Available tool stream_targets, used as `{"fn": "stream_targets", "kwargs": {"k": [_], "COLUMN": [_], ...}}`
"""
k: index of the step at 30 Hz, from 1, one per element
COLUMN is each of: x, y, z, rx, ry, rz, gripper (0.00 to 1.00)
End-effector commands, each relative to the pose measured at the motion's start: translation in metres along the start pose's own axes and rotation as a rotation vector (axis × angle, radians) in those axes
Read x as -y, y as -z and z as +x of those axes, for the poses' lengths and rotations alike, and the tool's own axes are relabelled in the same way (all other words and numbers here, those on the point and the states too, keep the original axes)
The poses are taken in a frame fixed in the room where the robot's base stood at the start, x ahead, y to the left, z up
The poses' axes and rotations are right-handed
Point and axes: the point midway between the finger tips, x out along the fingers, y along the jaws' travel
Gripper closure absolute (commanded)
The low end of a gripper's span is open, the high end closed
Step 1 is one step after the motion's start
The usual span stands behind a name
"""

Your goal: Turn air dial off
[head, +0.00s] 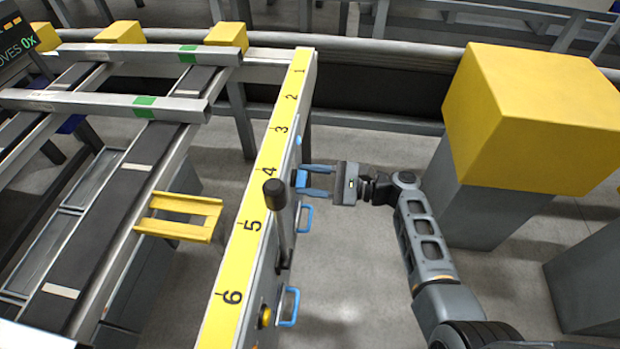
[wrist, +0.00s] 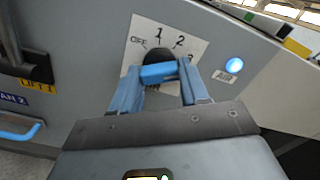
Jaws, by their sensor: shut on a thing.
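The air dial (wrist: 158,72) is a dark round knob with a blue bar across it. It sits on a white plate (wrist: 190,32) marked OFF, 1, 2 and 3 on the grey panel. My gripper (wrist: 160,78) has its two blue fingers on either side of the blue bar and is shut on it. In the head view my gripper (head: 308,180) reaches in from the right to the blue dial (head: 300,178) on the table's side panel. The fingers and the bar partly cover the knob, and I cannot tell which mark it points to.
A glowing blue button (wrist: 234,65) is right of the dial. A lever with a black knob (head: 275,194) stands by the yellow numbered rail (head: 252,224). Blue handles (head: 306,217) are below. A yellow block on a grey pedestal (head: 535,115) stands right of my arm.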

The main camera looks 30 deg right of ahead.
Motion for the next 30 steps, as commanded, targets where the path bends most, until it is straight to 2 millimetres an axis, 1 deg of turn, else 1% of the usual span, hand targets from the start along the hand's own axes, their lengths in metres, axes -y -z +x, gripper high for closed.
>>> {"fn": "stream_targets", "kwargs": {"k": [8, 14, 30], "x": [-0.0011, -0.0014, -0.0028], "y": [0.0011, 0.002, 0.0041], "z": [-0.0005, -0.0004, -0.0002], "rx": [0.0, 0.0, 0.001], "ry": [-0.001, 0.0, 0.0], "rz": [-0.032, -0.132, -0.623], "gripper": [0.86, 0.86, 0.86]}}
